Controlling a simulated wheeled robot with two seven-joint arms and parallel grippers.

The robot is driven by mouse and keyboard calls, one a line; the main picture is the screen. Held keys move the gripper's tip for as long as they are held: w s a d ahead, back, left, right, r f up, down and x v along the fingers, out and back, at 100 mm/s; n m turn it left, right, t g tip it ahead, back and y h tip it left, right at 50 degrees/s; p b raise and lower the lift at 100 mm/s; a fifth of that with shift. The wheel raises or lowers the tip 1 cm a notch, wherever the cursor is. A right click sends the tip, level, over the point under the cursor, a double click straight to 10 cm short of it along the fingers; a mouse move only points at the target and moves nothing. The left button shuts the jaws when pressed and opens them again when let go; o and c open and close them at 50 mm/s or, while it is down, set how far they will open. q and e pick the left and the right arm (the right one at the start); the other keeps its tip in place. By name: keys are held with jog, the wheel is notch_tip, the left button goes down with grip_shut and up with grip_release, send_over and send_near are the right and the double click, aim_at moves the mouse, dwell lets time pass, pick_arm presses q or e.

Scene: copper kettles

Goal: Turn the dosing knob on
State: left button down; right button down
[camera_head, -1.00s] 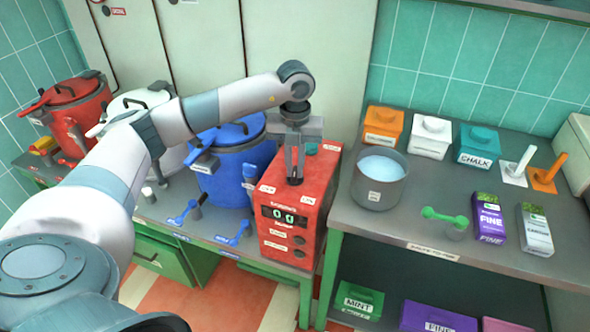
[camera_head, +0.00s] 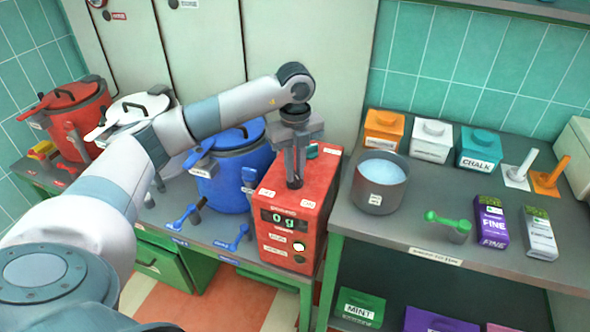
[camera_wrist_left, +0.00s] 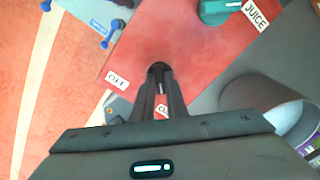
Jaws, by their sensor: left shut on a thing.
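The red dosing machine (camera_head: 325,190) stands on the bench. Its front display (camera_head: 283,220) reads what looks like "0g", and a pale white round spot (camera_head: 299,246) shows below it. My left gripper (camera_head: 295,186) points down onto the machine's top, its fingers shut on a small dark knob that they mostly hide. In the left wrist view the fingertips (camera_wrist_left: 160,72) meet around this dark knob. An OFF label (camera_wrist_left: 117,80) lies left of the fingers, and another label (camera_wrist_left: 161,108) starting with O shows between them. My right gripper is not in view.
A teal knob (camera_wrist_left: 218,10) with a JUICE label sits on the same top. A blue pot (camera_head: 228,180) stands close on the left, a grey pot (camera_head: 381,198) with pale liquid on the right. A green scoop (camera_head: 447,221) and boxes occupy the right table.

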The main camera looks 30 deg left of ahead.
pick_arm(q)
jog(key=shift+r, duration=0.1)
jog(key=c, duration=1.8)
grip_release()
jog(key=shift+o, duration=0.2)
